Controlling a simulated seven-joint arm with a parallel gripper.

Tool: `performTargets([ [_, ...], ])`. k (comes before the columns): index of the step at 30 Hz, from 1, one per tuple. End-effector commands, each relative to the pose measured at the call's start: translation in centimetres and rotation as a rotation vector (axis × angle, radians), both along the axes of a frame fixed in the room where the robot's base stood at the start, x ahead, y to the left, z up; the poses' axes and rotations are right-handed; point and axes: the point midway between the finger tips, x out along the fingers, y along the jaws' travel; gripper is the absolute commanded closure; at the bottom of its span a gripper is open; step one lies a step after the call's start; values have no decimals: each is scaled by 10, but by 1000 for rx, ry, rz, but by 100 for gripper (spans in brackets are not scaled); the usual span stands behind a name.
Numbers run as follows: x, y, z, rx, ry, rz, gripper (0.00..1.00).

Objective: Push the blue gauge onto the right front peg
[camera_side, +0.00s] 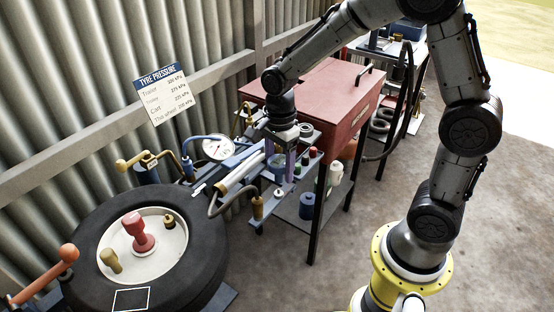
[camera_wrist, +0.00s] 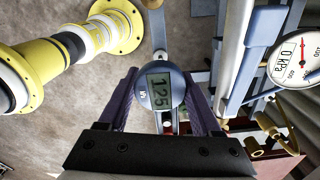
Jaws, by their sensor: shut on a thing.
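In the side view my gripper (camera_side: 280,158) holds the gauge (camera_side: 279,162) low beside the red cabinet, above a blue-grey rack. The gauge partly hides what lies behind it in the wrist view. I cannot make out the right front peg, or whether the gauge touches it.
A white dial gauge (camera_side: 218,147) and several hoses and tubes crowd the rack to the left. A red cabinet (camera_side: 318,98) stands close behind my gripper. A large tyre (camera_side: 205,262) with a red knob (camera_side: 137,230) lies front left.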

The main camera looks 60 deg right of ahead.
Motion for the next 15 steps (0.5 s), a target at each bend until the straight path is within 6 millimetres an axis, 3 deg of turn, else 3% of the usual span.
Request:
performTargets([
  [6, 0, 0, -20, 0, 1, 1, 100],
  [15, 1, 0, -31, 0, -2, 1, 100],
])
